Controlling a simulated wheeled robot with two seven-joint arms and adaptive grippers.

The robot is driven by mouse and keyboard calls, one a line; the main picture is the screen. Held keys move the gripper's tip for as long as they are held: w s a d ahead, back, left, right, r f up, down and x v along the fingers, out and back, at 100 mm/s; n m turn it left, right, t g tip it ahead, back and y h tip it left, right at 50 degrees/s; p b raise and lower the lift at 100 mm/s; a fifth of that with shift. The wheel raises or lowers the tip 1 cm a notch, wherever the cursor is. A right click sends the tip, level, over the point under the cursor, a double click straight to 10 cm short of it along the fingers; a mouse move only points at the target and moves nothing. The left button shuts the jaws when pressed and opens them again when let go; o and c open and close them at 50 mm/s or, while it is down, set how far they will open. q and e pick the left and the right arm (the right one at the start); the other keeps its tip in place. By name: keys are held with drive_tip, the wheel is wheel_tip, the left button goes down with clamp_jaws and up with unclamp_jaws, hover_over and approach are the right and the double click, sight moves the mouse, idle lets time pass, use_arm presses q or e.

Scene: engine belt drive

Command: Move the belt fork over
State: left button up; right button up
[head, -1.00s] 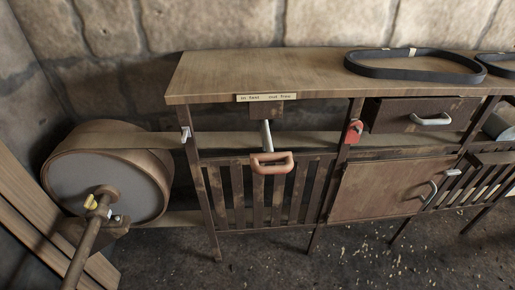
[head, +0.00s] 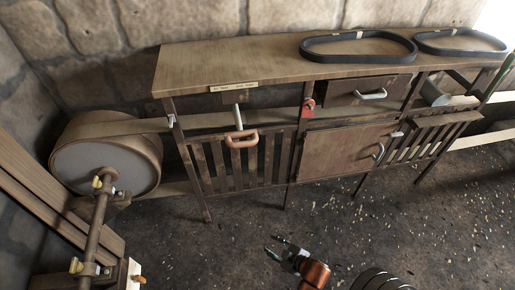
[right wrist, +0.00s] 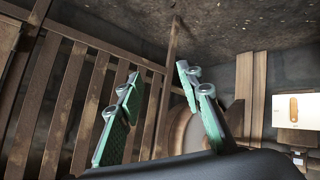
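The belt fork's handle, a copper-coloured loop grip (head: 241,139), hangs from a pale metal rod (head: 238,117) below a small lettered label (head: 233,86) on the bench front. A wide flat belt (head: 205,124) runs from the large drum (head: 108,163) at the left along under the bench top, behind the rod. My right gripper (head: 277,246) is low in front of the bench, over the floor, well apart from the handle. In the right wrist view its green-padded fingers (right wrist: 157,76) are spread, with nothing between them. My left gripper is not in view.
Two black belts (head: 358,46) lie on the bench top (head: 240,65). A red padlock-like piece (head: 308,105) hangs on a bench post beside the drawer (head: 355,90). Slatted panels and a door (head: 345,150) fill the lower front. A shaft with fittings (head: 97,225) stands at the left.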

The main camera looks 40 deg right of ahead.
drive_tip(key=w+d+r+n+t+p, duration=0.25)
drive_tip(key=w+r+p, duration=0.25)
drive_tip(key=r, duration=0.7)
drive_tip(key=n+t+y+p, duration=0.4)
drive_tip(key=n+p, duration=0.8)
drive_tip(key=p, duration=0.7)
approach(247, 146)
drive_tip(key=d+x, duration=0.1)
drive_tip(key=x, duration=0.3)
drive_tip(key=shift+w+a+r+g, duration=0.2)
drive_tip(key=shift+a+g, duration=0.05)
drive_tip(key=shift+a, duration=0.35)
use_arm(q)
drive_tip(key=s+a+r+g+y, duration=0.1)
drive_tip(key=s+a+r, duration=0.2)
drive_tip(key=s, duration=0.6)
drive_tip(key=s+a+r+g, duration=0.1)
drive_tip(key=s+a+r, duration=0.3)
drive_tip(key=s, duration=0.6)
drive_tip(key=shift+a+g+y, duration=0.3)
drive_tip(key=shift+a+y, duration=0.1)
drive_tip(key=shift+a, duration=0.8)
use_arm(e)
drive_tip(key=x, duration=0.7)
drive_tip(key=shift+w+a, duration=0.1)
drive_tip(key=shift+w, duration=0.05)
drive_tip(key=shift+c, duration=0.6)
clamp_jaws()
drive_tip(key=shift+f, duration=0.1)
